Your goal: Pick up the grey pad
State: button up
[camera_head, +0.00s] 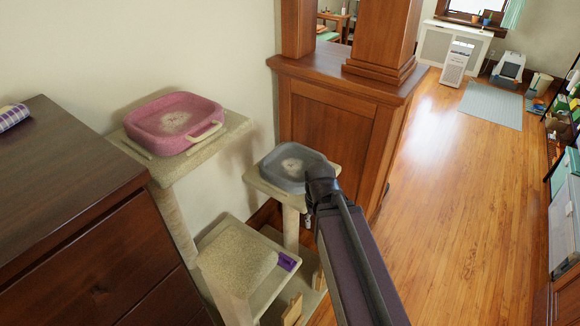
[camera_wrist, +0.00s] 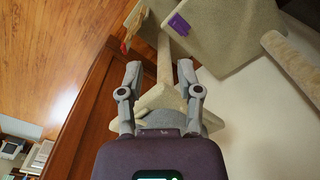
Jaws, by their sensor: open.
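The grey pad (camera_head: 283,161) is a rounded, shallow cushion with a pale fluffy centre. It rests on a beige cat-tree platform (camera_head: 262,186) beside the wooden pillar base. My arm covers its right side in the head view. The platform and a post lie beyond the fingers there. I cannot tell whether a finger touches the pad.
A pink pad (camera_head: 175,122) sits on a higher platform to the left. A dark dresser (camera_head: 75,215) stands at the left front. A lower beige block (camera_head: 236,262) and a purple item (camera_head: 287,261) are below. The wooden floor (camera_head: 450,190) at right is largely clear.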

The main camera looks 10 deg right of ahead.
jog(key=shift+a, duration=0.25)
jog(key=shift+w, duration=0.15)
jog(key=w+d+r+m+p, duration=0.1)
jog(key=w+d+m, duration=0.2)
jog(key=w, duration=0.6)
jog(key=w+d+r+m+p, duration=0.2)
jog(key=w+d+m, duration=0.1)
jog(key=w, duration=0.7)
jog(key=w+d+r+m+p, duration=0.2)
jog(key=w, duration=0.8)
jog(key=shift+w+d+m, duration=0.15)
jog(key=shift+d+m, duration=0.25)
jog(key=shift+f, duration=0.15)
notch_tip(320, 180, down, 8)
jog(key=b, duration=0.8)
jog(key=shift+a+f+b, duration=0.1)
jog(key=shift+f+b, duration=0.1)
jog(key=shift+b, duration=0.15)
